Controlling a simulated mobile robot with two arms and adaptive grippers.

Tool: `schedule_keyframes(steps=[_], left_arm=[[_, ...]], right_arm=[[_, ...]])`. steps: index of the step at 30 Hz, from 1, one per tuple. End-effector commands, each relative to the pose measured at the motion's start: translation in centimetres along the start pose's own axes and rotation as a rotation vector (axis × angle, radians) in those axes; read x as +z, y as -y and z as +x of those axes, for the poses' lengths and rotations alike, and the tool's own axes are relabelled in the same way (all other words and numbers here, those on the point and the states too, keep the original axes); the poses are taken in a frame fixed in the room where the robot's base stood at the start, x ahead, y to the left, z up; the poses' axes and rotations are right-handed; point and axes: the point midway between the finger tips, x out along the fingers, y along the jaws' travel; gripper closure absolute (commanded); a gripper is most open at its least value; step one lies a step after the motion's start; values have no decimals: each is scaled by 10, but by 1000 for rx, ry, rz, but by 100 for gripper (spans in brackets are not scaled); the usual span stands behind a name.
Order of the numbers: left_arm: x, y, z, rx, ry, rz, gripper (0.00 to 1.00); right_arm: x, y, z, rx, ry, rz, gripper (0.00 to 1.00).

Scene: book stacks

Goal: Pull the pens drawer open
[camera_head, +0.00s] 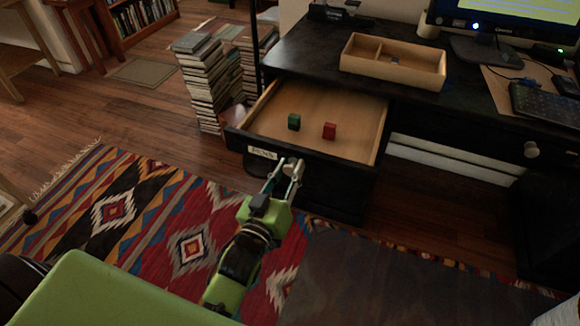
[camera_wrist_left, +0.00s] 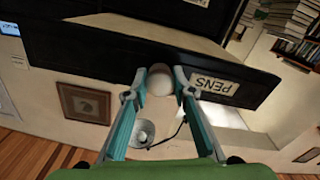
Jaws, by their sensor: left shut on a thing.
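The pens drawer (camera_head: 352,112) stands pulled out from the left side of the dark desk, its inside showing. A green block (camera_head: 294,122) and a red block (camera_head: 329,131) lie in it. A white PENS label (camera_head: 262,153) is on its dark front and also shows in the left wrist view (camera_wrist_left: 215,84). My left gripper (camera_head: 289,166) is at the drawer front, right of the label in the head view. In the left wrist view its fingers (camera_wrist_left: 160,84) are closed around the pale round knob (camera_wrist_left: 160,82). My right gripper is not in view.
The dark desk (camera_head: 310,45) holds a wooden tray (camera_head: 393,62), a monitor (camera_head: 510,22) and a keyboard (camera_head: 547,104). Another drawer knob (camera_head: 531,149) is at the right. Book stacks (camera_head: 208,82) stand left of the drawer. A patterned rug (camera_head: 150,215) covers the floor in front.

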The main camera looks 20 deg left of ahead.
Motion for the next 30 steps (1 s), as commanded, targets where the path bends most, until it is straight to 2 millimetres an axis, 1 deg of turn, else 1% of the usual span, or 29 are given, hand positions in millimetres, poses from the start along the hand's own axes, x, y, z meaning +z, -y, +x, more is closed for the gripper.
schedule_keyframes(steps=[7,8,9,19,22,26,30], left_arm=[[-2,0,0,1,-4,1,100],[-2,0,0,1,-4,1,68],[-2,0,0,1,-4,1,58],[0,0,0,0,-1,0,58],[0,0,-5,0,0,0,58],[1,1,-23,-1,3,-1,58],[2,1,-51,-2,3,-1,58]], right_arm=[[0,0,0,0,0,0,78],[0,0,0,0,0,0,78],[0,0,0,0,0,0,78],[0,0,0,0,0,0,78],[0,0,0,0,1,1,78],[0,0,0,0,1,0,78],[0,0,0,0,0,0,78]])
